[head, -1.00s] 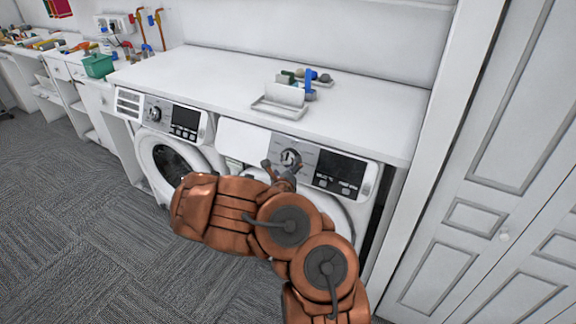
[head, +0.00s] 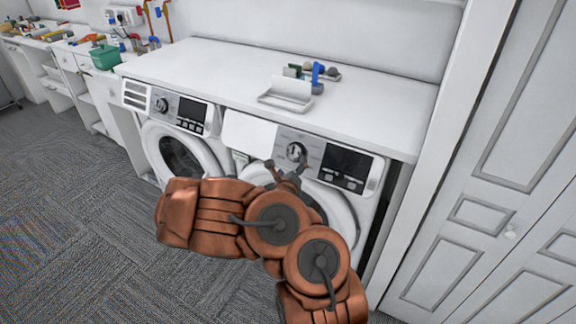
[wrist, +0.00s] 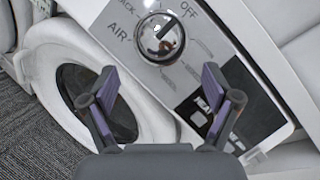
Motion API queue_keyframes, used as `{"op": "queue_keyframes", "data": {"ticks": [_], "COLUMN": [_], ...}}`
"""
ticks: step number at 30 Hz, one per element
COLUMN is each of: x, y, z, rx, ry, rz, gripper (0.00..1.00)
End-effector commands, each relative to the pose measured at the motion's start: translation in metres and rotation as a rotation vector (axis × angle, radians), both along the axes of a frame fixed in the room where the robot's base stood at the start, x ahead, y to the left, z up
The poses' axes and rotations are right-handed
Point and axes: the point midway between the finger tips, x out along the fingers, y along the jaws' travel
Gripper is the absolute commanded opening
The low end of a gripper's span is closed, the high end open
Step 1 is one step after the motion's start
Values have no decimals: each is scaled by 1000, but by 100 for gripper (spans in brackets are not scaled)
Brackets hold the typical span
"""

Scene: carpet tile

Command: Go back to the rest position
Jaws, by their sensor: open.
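My gripper (head: 287,169) is open and empty in front of the right-hand washing machine (head: 350,205), close to its control panel. In the wrist view its two fingers (wrist: 163,98) stand wide apart, with nothing between them. The machine's round chrome knob (head: 296,152) is just beyond the fingertips and not gripped; it also shows in the wrist view (wrist: 159,37), with OFF and AIR printed around it. My copper-coloured arm hides the lower part of this machine.
A second washing machine (head: 178,150) stands at the left. The white counter (head: 225,70) above holds a white tray (head: 287,98) and small items. A white panelled door (head: 490,170) is at the right. Carpet (head: 80,200) at the left is clear.

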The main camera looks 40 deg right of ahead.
Motion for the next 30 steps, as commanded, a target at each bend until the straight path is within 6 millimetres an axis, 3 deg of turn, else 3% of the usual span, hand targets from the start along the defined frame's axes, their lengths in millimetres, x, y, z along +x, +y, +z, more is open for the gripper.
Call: {"op": "queue_keyframes", "data": {"ticks": [8,11,14,20,24,30], "x": [0,0,-2,-28,-63,-129], "y": [0,-2,-7,-22,-26,-22], "z": [0,10,38,135,194,250], "rx": [-1,-6,-22,-65,-79,-64], "ry": [0,-27,-107,-408,-630,-931], "rz": [-1,-13,-51,-205,-331,-527], "gripper": [88,88,88,88,88,88]}}
